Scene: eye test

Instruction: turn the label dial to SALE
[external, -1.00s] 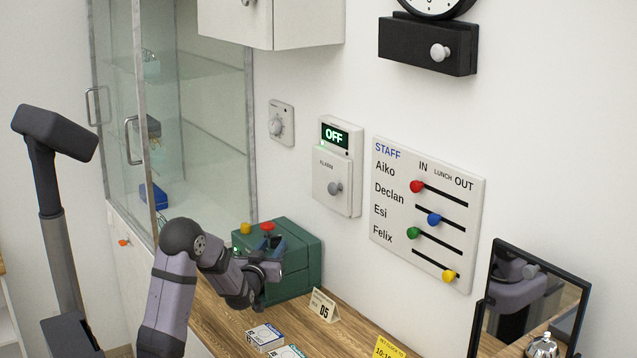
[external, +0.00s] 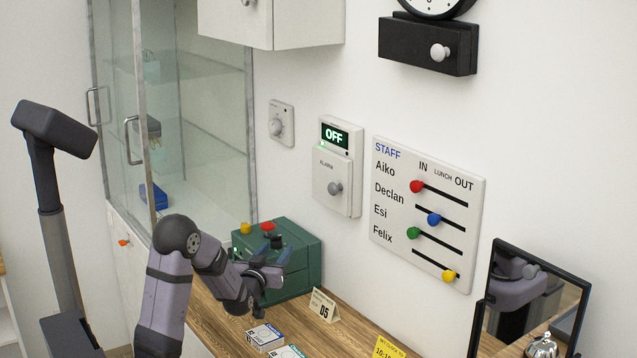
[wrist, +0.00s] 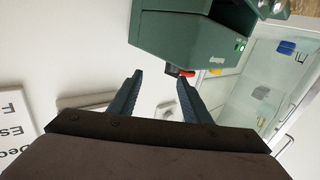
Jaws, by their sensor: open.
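A green box-shaped machine (external: 299,268) stands on the wooden counter against the wall. On its top are a yellow knob (external: 246,228), a red knob (external: 267,226) and a dark knob (external: 276,241); I cannot read any dial setting. My gripper (external: 277,255) is open and empty, in front of the machine near its top edge. In the wrist view the machine (wrist: 190,38) appears upside down at the top. Its dark knob (wrist: 172,69) and red knob (wrist: 187,73) show beyond my open fingers (wrist: 160,80), apart from them as far as I can tell.
A mirror (external: 530,300) and a bell (external: 541,346) are at the right. The wall holds an OFF alarm panel (external: 333,190), a staff board (external: 428,210) and a small dial (external: 276,127).

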